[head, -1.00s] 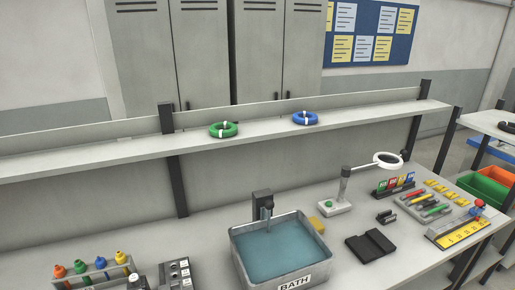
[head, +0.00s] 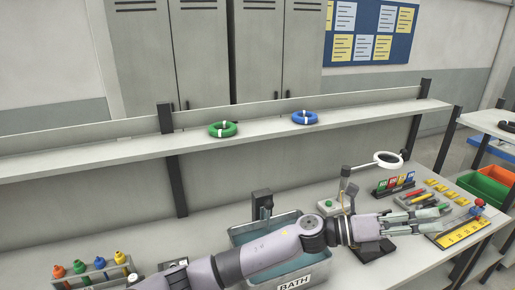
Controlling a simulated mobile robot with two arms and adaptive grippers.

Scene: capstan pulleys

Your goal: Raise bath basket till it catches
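The metal bath (head: 292,281), labelled BATH, stands on the bench at the lower middle. My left arm crosses over it and hides much of its inside, so only a strip of bluish water shows. I cannot make out a basket in it. A dark post (head: 262,203) stands at the bath's back edge. My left gripper (head: 428,220) is past the bath's right side, above the bench near the pen tray. Its fingers look spread, with nothing seen between them. My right gripper is not in view.
A ring lamp (head: 388,159) stands behind my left gripper. Colour cards (head: 394,183) and a yellow numbered strip (head: 463,233) are to the right. Bottles in a rack (head: 92,270) stand at left. A shelf (head: 270,125) holds green and blue rings.

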